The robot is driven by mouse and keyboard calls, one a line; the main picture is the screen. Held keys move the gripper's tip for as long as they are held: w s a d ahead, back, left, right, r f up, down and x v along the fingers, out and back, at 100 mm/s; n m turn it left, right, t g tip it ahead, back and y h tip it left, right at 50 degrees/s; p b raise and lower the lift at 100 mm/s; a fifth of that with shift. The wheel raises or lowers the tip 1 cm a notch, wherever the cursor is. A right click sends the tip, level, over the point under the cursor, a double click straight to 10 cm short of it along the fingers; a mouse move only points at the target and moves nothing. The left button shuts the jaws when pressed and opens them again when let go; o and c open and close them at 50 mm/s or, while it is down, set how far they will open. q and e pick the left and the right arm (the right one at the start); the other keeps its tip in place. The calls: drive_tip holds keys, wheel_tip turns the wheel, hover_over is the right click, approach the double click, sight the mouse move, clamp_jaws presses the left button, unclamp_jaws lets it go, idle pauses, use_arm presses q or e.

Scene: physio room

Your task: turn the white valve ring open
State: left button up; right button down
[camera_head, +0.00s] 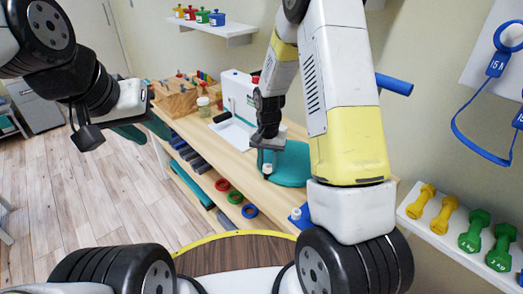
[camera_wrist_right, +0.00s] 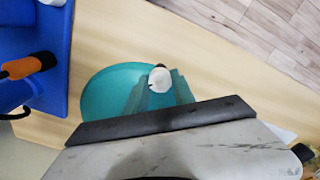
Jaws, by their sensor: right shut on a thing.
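The white valve ring (camera_head: 267,169) is small and round, at the near-left edge of a teal round cushion (camera_head: 292,168) on the wooden table. It also shows in the right wrist view (camera_wrist_right: 160,80), between the teal fingertips of my right gripper (camera_wrist_right: 157,86). My right gripper (camera_head: 267,155) points down and is shut on the ring. The fingers hide part of the ring, and its turn angle cannot be told. My left gripper (camera_head: 145,129) is empty, with its two teal fingers apart, in the air left of the table.
The table (camera_head: 190,125) carries a wooden block set (camera_head: 176,98), a jar (camera_head: 204,106) and a white panel (camera_head: 238,92). A blue object (camera_wrist_right: 35,60) with an orange part lies close to the right gripper. A shelf with dumbbells (camera_head: 471,231) stands at right.

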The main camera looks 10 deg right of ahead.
drive_tip(key=shift+n, duration=0.6)
drive_tip(key=c, duration=1.3)
unclamp_jaws()
wheel_tip(320, 180, up, 8)
drive_tip(key=shift+f, duration=0.1)
